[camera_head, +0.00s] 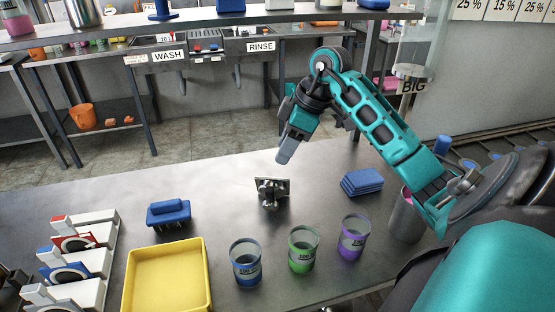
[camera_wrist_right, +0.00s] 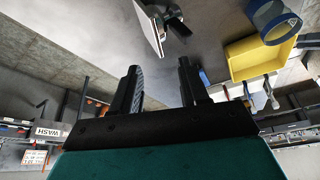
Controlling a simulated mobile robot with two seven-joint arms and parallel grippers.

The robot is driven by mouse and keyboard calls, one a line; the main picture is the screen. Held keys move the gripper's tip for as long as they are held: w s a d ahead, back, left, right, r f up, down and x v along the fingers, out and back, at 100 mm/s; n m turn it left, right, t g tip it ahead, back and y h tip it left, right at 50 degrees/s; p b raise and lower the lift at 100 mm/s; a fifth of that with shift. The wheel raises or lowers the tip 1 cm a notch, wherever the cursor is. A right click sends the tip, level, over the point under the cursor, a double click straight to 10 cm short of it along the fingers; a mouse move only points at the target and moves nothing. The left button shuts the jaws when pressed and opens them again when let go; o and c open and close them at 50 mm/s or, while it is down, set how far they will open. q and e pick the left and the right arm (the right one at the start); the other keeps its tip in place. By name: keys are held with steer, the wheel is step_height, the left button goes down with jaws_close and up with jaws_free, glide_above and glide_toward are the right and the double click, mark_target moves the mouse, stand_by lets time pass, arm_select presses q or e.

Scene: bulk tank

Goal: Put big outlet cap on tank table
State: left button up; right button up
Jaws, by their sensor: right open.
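A round grey disc (camera_head: 410,71) sits above a sign reading BIG at the right, beyond the table; it may be the big outlet cap, but I cannot tell for sure. A metal fitting with a square plate (camera_head: 272,190) stands on the steel table (camera_head: 225,205); its plate also shows in the right wrist view (camera_wrist_right: 149,28). My right gripper (camera_head: 284,154) is above the table, beyond the fitting and apart from it. In the right wrist view its two fingers (camera_wrist_right: 162,85) are spread with nothing between them. My left gripper is not in view.
Blue, green and purple cups (camera_head: 301,251) stand near the front edge. A yellow tray (camera_head: 165,277), blue brush (camera_head: 168,214) and white racks (camera_head: 75,255) are at left; blue cloths (camera_head: 361,182) lie at right. A shelf (camera_head: 180,25) crosses behind. The table's far middle is clear.

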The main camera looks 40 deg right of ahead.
steer(key=v, duration=0.5)
steer(key=shift+r, duration=0.1)
steer(key=shift+s, duration=0.1)
stand_by(0.4)
